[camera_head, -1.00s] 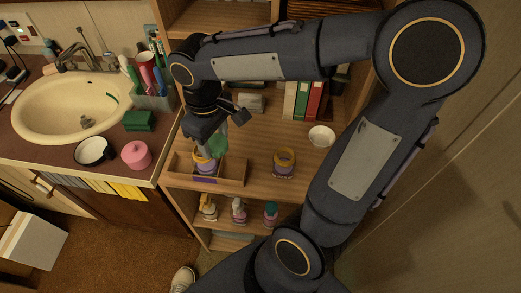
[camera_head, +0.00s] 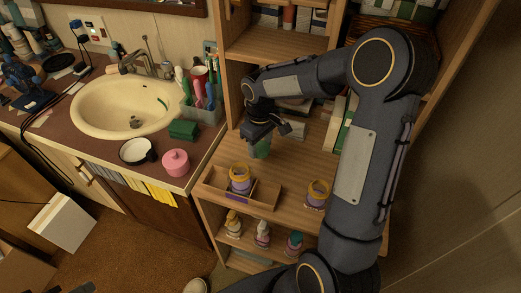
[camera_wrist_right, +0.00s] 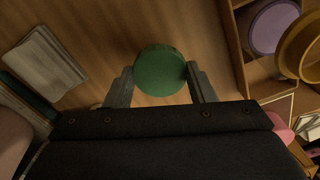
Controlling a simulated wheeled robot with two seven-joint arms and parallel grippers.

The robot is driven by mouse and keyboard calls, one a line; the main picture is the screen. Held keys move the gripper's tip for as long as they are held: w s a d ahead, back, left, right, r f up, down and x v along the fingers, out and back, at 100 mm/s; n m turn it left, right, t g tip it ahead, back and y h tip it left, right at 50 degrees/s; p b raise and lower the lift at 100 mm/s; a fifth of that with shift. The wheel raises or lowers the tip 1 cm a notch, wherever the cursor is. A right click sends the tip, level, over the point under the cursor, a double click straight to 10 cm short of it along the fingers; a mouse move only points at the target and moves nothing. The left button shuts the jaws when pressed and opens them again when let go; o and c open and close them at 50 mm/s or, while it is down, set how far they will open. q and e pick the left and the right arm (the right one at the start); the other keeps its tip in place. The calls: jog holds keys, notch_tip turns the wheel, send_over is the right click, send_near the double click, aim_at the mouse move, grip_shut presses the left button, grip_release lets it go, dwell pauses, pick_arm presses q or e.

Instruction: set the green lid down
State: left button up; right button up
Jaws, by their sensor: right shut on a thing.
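The green lid (camera_head: 261,149) is held by my right gripper (camera_head: 259,143) over the wooden shelf top, behind the small wooden tray (camera_head: 266,196). In the right wrist view, the round lid (camera_wrist_right: 160,72) sits between the two grey fingers of the gripper (camera_wrist_right: 160,85), with bare wood behind it. I cannot tell whether the lid touches the wood. My left gripper is not in view.
A purple jar with a yellow rim (camera_head: 240,176) stands in the tray's left part; a similar jar (camera_head: 318,192) stands right of the tray. Books (camera_head: 343,125) stand further back. A pink pot (camera_head: 175,163) and green box (camera_head: 183,130) are on the sink counter.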

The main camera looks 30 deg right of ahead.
aim_at(261, 147)
notch_tip(261, 147, down, 3)
jog(key=shift+w+d+f, duration=0.1)
jog(key=shift+w+f, duration=0.05)
jog(key=shift+f, duration=0.05)
jog(key=shift+f+b, duration=0.2)
jog(key=shift+b, duration=0.1)
jog(key=o, duration=1)
jog(key=shift+r, duration=0.1)
jog(key=shift+r, duration=0.2)
notch_tip(261, 147, up, 12)
jog(key=shift+p, duration=0.5)
